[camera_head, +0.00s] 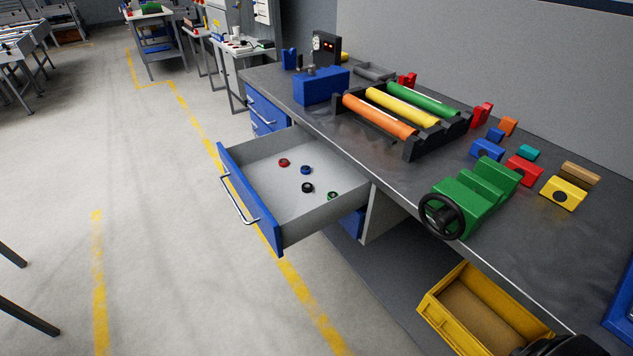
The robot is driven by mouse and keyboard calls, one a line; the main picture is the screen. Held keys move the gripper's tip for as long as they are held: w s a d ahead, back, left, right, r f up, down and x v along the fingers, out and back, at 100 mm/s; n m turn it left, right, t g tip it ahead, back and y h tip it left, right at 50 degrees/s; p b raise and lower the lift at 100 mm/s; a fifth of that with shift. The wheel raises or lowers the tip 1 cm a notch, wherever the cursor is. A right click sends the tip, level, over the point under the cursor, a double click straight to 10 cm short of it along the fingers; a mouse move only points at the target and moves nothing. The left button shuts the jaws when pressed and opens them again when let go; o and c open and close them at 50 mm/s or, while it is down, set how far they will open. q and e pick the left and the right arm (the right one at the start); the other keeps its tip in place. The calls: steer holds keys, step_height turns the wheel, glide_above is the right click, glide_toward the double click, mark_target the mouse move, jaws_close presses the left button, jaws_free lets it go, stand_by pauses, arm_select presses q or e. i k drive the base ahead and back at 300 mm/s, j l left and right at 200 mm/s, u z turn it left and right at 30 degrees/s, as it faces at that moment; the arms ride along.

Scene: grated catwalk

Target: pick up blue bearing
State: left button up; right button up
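The blue bearing (306,170) is a small ring lying flat on the floor of the open drawer (262,205). A red bearing (284,162) lies to its left, a black bearing (307,188) just below it in the picture, and a green bearing (332,196) to the lower right. The bearings lie apart from each other. Neither of my grippers can be made out. A dark rounded shape is cut off at the bottom right edge, and I cannot tell what it is.
The grey workbench (330,150) holds a blue box (321,86), a rack with coloured rollers (403,109), a green block with a black wheel (474,195) and several small coloured blocks. A yellow bin (440,321) is below. Floor left of the drawer is clear.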

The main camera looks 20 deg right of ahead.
mark_target(306, 169)
steer(key=i+j+z, duration=0.2)
steer(key=i+j, duration=0.2)
steer(key=j, duration=0.25)
steer(key=i+j+z, duration=0.25)
steer(key=j, duration=0.4)
steer(key=i+j+z, duration=0.1)
steer(key=i+j, duration=0.2)
steer(key=i+j+z, duration=0.1)
steer(key=j, duration=0.35)
